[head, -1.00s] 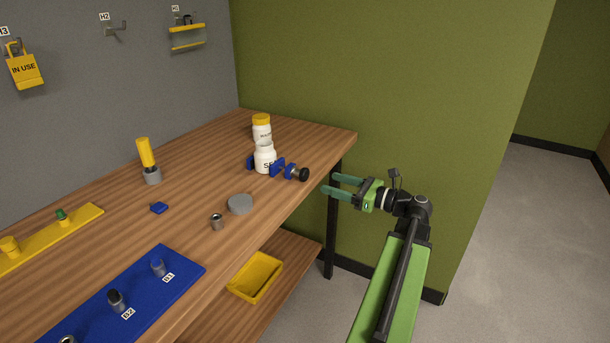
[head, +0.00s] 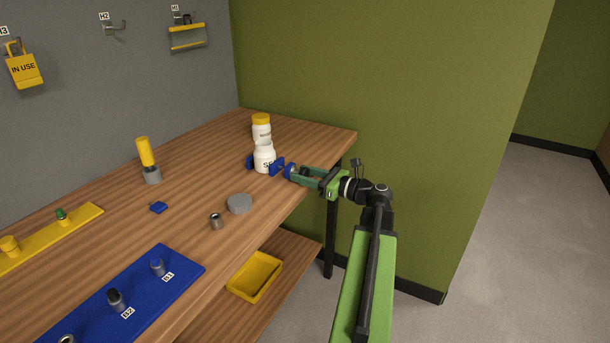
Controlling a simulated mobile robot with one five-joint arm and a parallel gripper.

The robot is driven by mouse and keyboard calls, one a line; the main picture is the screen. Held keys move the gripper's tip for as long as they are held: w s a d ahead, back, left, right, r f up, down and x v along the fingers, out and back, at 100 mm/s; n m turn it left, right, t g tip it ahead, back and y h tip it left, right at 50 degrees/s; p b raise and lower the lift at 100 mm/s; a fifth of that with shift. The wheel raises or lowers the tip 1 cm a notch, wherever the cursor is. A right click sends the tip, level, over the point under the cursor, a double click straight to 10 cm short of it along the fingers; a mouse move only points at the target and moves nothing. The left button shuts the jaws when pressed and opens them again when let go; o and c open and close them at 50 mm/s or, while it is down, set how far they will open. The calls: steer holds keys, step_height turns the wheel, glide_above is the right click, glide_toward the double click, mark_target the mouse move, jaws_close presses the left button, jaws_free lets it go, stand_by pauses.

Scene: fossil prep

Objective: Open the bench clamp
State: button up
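The blue bench clamp (head: 277,165) sits near the right edge of the wooden bench. A white jar (head: 265,158) stands between its blue jaws. The clamp's black knob (head: 306,173) is at its right end, partly hidden by my gripper. My gripper (head: 292,175) reaches in from the right, its green fingers on either side of the knob. A gap shows between the fingers; whether they touch the knob I cannot tell.
A white jar with a yellow lid (head: 261,127) stands just behind the clamp. A grey disc (head: 240,204) and a small metal part (head: 216,221) lie in front of it. A blue board (head: 180,274) is at the front, and a yellow bin (head: 255,276) is on the lower shelf.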

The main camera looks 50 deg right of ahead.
jaws_close()
steer(key=shift+n, duration=0.8)
steer(key=o, duration=0.5)
jaws_free()
steer(key=v, duration=1.7)
steer(key=shift+s, duration=0.2)
